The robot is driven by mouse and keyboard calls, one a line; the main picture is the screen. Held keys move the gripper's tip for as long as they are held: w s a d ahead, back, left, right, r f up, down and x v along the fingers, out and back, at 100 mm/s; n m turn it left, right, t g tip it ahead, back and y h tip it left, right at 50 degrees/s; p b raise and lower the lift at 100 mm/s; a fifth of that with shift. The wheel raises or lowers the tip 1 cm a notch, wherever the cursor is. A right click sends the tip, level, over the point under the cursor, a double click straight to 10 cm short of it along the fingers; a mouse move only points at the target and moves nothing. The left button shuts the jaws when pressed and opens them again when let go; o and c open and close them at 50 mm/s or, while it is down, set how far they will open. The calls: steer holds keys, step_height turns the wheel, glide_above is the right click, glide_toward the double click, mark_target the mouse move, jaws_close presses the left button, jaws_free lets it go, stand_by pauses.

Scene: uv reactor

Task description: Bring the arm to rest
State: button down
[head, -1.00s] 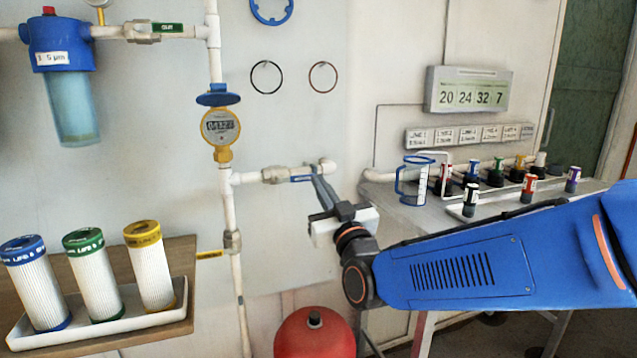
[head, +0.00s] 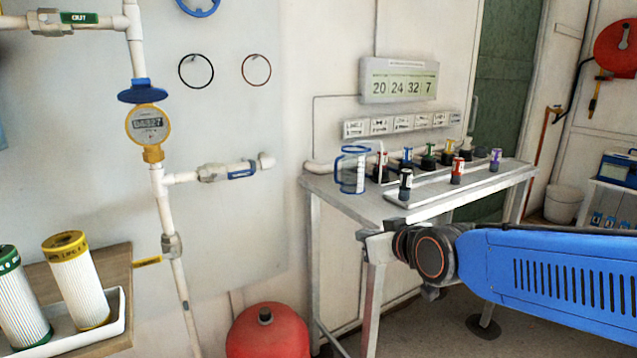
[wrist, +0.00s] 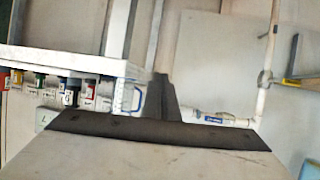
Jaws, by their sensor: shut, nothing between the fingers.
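My gripper (head: 378,243) is at the end of my blue arm, in front of the left front part of the metal table in the head view. It points away from me and its fingers are hard to make out there. In the wrist view, which is upside down, the dark fingers (wrist: 163,97) are together with nothing between them. The gripper is clear of the side pipe's blue-handled valve (head: 240,172), which also shows in the wrist view (wrist: 213,120).
The metal table (head: 345,200) bears a blue-rimmed jug (head: 354,170) and several small bottles. A red tank (head: 268,335) stands low in front of the wall. A white tray (head: 117,322) with striped filter cartridges is at the lower left. The wall panel between is open.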

steer(key=s+d+f+m+g+h, duration=0.2)
steer(key=s+d+f, duration=0.4)
steer(key=s+d, duration=0.3)
steer(key=s+d+f+m+g+h, duration=0.2)
steer(key=s+d+f+g, duration=0.3)
steer(key=s+d, duration=0.4)
steer(key=s+f+h, duration=0.1)
steer(key=s, duration=0.5)
steer(key=shift+s+d+m+g, duration=0.15)
steer(key=shift+d+m+g, duration=0.1)
steer(key=shift+m+g, duration=0.05)
